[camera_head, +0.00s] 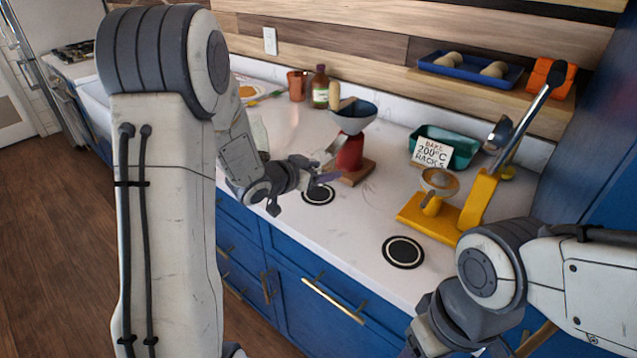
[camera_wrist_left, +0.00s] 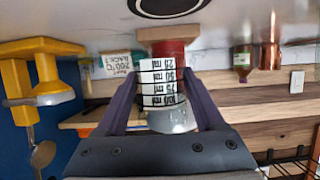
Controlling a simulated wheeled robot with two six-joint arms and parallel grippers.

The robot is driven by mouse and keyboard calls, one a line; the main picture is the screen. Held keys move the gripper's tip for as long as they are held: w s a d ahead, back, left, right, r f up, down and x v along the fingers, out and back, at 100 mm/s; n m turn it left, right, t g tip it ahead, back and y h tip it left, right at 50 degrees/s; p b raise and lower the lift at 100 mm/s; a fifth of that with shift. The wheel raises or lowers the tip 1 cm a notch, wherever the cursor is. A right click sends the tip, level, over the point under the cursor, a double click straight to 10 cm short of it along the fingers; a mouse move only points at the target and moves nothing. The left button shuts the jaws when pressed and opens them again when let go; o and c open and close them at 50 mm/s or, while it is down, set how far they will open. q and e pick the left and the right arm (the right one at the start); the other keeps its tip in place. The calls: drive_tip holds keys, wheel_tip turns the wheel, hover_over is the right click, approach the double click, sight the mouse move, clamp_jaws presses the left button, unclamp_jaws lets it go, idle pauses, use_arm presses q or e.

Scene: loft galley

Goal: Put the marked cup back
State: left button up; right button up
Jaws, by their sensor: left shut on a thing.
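The marked cup (camera_wrist_left: 162,88), whitish with dark bands and ml numbers, sits between the two purple fingers of my left gripper (camera_wrist_left: 165,100) in the left wrist view, which is upside down. In the head view my left gripper (camera_head: 328,166) is shut on it above the counter, in front of the red-bodied device (camera_head: 350,152). The cup shows there only as a small pale shape, partly hidden by the gripper. A dark ringed disc (camera_head: 318,194) lies below the gripper and another (camera_head: 403,252) lies nearer the front right.
A yellow press (camera_head: 420,215) with a bowl stands at right, near a green tray (camera_head: 465,149) and a printed sign (camera_head: 432,152). A bottle (camera_head: 320,88) and copper cup (camera_head: 296,86) stand at the back. Counter between the discs is clear.

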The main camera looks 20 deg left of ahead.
sight(318, 194)
use_arm(q)
drive_tip(key=shift+w+a+f, duration=0.45)
drive_tip(key=shift+a+f, duration=0.1)
drive_tip(key=shift+a, duration=0.25)
drive_tip(key=shift+f, duration=2)
drive_tip(key=shift+f, duration=0.1)
drive_tip(key=o, duration=1.4)
